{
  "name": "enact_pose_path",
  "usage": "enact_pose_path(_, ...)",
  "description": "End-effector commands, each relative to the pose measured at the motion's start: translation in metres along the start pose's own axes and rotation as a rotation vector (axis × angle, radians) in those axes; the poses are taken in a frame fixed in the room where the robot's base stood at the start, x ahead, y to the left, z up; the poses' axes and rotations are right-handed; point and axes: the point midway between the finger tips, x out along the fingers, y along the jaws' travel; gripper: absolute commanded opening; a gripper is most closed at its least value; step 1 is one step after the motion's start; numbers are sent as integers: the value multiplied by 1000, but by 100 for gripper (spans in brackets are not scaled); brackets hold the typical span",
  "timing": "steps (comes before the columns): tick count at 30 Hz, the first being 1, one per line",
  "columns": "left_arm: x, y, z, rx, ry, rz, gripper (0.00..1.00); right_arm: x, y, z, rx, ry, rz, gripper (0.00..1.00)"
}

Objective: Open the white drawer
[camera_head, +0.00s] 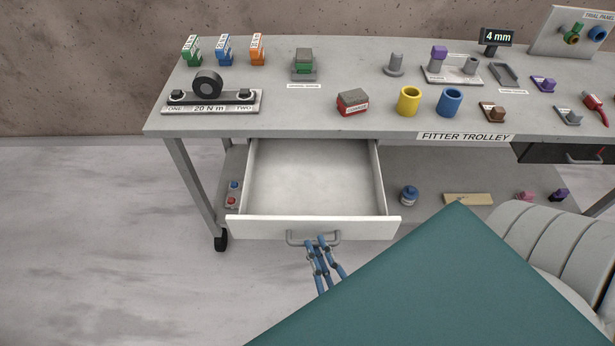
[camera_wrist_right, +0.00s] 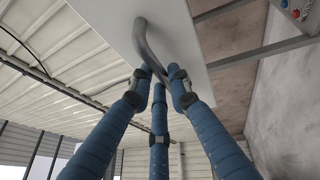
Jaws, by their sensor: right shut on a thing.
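The white drawer (camera_head: 312,229) under the left part of the trolley is pulled well out. Its inside shows bare and empty. A grey bar handle (camera_head: 296,241) is on its front. My right gripper (camera_head: 322,241), with blue fingers, is shut on the handle near the middle of the drawer front. In the right wrist view the fingers (camera_wrist_right: 160,74) close around the curved handle (camera_wrist_right: 146,43), below the white drawer front (camera_wrist_right: 185,35). My left gripper is not in view.
The trolley top (camera_head: 330,125) holds several blocks, cups and fixtures. A dark drawer (camera_head: 548,153) is at the right. A lower shelf (camera_head: 430,170) holds a blue jar (camera_head: 409,195) and small parts. A teal panel (camera_head: 450,285) covers the front right. Floor at the left is clear.

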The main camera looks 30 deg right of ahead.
Motion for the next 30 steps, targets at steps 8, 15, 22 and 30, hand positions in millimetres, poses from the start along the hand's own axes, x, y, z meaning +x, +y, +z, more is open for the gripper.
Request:
enact_pose_path(8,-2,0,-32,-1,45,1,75,-16,3,-3,1,2,-1,0)
enact_pose_path(15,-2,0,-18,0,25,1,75,-16,3,-3,1,2,0,0)
enact_pose_path(22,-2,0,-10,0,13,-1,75,-16,3,-3,1,2,0,37)
enact_pose_path(30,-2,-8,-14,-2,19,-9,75,-17,3,-3,2,1,-1,37)
